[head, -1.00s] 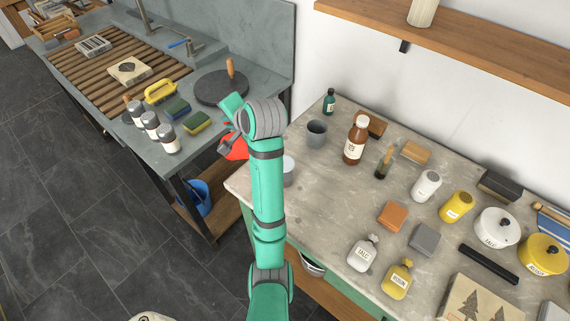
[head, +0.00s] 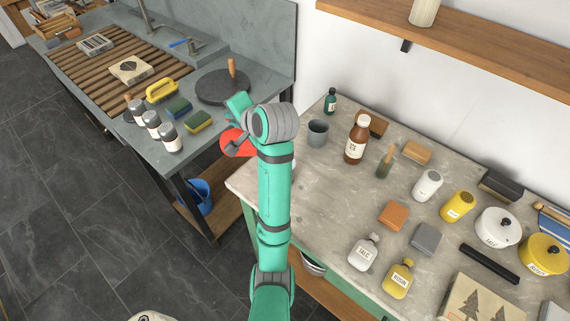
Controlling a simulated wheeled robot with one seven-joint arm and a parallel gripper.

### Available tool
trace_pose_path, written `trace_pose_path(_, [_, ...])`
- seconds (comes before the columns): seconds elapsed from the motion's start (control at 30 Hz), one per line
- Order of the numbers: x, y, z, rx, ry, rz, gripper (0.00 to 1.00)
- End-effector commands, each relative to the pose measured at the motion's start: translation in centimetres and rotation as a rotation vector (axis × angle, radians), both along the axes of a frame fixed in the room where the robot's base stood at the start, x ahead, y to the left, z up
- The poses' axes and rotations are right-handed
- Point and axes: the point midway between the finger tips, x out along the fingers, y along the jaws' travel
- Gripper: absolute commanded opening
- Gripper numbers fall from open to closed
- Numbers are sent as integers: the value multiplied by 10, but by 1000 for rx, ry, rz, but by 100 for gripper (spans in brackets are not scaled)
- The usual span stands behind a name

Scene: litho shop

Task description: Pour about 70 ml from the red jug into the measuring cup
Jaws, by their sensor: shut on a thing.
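The red jug (head: 236,144) is held up near the left end of the grey-topped worktable, by the gap between table and sink. It is partly covered by my gripper (head: 240,141), which is shut on it; the fingertips are hard to make out. The jug's contents and exact tilt cannot be told. A pale cup, likely the measuring cup, stands at the table's left end. It is now almost wholly hidden behind my arm, so its fill level cannot be seen.
A grey cup (head: 318,133), a brown bottle (head: 356,140) and a small green bottle (head: 330,101) stand right of my arm. Several bottles, blocks and pots fill the table's right side. The sink counter (head: 190,150) at left holds sponges and several shakers.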

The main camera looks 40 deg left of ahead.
Motion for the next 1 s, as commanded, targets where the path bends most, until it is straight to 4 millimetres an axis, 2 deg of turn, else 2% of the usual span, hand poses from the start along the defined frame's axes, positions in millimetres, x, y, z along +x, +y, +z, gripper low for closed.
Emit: trace_pose_path(1.0, [-6, -2, 12, 81, 10, 11, 0])
